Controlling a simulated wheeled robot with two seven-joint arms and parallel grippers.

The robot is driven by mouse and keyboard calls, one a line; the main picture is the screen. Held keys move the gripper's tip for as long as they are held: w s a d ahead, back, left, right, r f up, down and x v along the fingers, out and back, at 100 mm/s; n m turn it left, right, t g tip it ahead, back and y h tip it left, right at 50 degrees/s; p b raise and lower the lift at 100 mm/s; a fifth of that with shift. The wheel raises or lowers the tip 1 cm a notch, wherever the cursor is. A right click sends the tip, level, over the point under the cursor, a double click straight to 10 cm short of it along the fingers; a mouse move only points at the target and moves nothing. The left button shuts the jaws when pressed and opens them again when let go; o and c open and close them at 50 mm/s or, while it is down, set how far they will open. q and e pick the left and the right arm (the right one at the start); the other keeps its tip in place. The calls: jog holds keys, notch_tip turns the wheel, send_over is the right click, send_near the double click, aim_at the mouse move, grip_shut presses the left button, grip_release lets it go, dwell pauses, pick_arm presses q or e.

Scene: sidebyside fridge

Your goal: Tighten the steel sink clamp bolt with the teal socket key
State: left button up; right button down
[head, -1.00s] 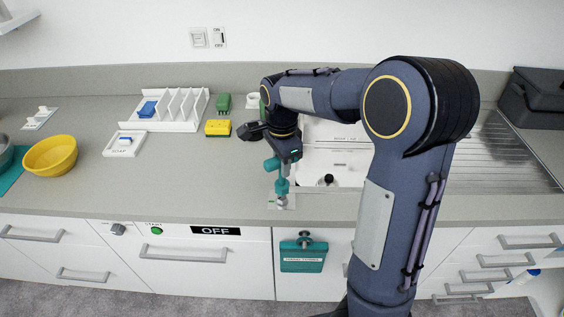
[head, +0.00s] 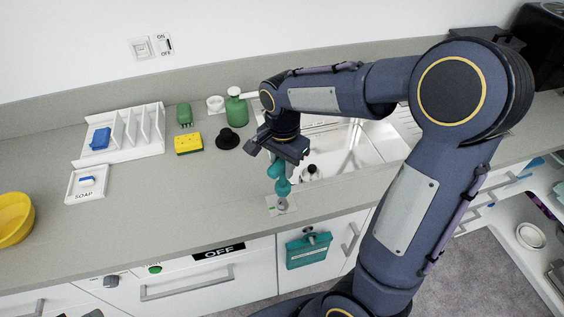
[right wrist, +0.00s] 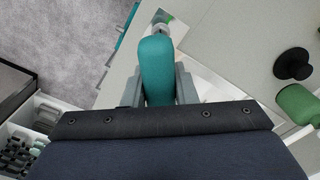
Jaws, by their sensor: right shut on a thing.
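The teal socket key (head: 280,180) is held in my right gripper (head: 278,162) above the counter's front edge, beside the sink. In the right wrist view the teal handle (right wrist: 157,72) lies between the two grey fingers (right wrist: 158,90), which are shut on it. The key's lower end points down at the steel clamp bolt (head: 282,203) on a small pale plate (head: 290,209). Metal also shows beyond the handle in the right wrist view (right wrist: 161,27). I cannot tell whether the socket is fully seated on the bolt. My left gripper is not in view.
The sink (head: 345,150) lies right behind the key. A black plug (head: 227,138), green bottle (head: 236,108), yellow sponge (head: 188,144), white rack (head: 122,150) and soap tray (head: 88,195) stand to the left. A teal pouch (head: 307,250) hangs on the cabinet front below.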

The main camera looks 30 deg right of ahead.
aim_at(282, 185)
jog(key=shift+w+a+f+b, duration=0.1)
jog(key=shift+f+b, duration=0.35)
jog(key=shift+f, duration=0.1)
notch_tip(282, 185, down, 3)
jog(key=b, duration=0.2)
jog(key=shift+f+b, duration=0.2)
jog(key=shift+b, duration=0.15)
jog(key=shift+r, duration=0.2)
jog(key=shift+f, duration=1.35)
dwell(0.5)
